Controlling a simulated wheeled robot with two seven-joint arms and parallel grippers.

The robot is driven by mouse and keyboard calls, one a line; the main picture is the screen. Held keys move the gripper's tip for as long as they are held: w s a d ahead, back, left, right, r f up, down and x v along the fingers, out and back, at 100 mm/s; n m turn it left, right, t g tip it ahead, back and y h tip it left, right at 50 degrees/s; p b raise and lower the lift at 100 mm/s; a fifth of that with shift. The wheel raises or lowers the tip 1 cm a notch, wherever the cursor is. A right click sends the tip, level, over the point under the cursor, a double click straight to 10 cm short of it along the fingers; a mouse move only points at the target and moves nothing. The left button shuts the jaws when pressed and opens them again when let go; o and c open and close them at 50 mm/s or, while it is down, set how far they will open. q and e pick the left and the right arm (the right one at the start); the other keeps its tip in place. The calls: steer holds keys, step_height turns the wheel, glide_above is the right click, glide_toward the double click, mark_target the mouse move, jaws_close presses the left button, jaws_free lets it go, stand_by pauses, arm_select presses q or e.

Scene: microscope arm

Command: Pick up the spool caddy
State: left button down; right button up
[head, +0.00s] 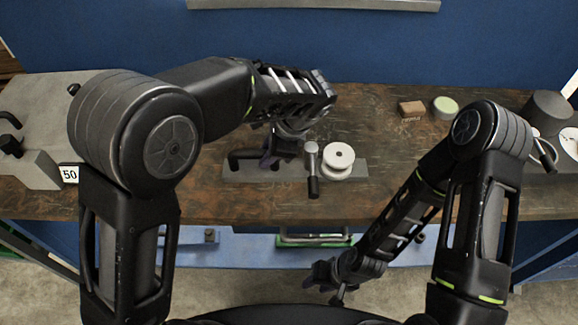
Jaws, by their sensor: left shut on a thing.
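The spool caddy has a grey flat base (345,172), a black bar handle at its left, an upright grey post with a dark grip, and a white spool (338,158). It rests on the dark wooden bench near the front edge. My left gripper (272,160) reaches down from behind and is shut on the caddy's black handle; the wrist partly hides the handle. My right gripper (330,286) hangs low in front of the bench, away from the caddy; its jaw gap is not clear.
The bench (380,125) has free room right of the caddy. A brown block (411,109) and a green-topped round piece (445,107) stand at the back right. Grey equipment (40,125) with a "50" label (70,174) is at the left. A dark cylinder (546,112) stands far right.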

arm_select(q)
steer(key=shift+r, duration=0.1)
stand_by(0.8)
steer(key=shift+w+r, duration=0.1)
steer(key=shift+r, duration=0.45)
step_height(320, 180, up, 9)
steer(key=shift+f+b, duration=0.1)
steer(key=shift+b, duration=0.45)
arm_select(e)
steer(key=shift+f, duration=0.5)
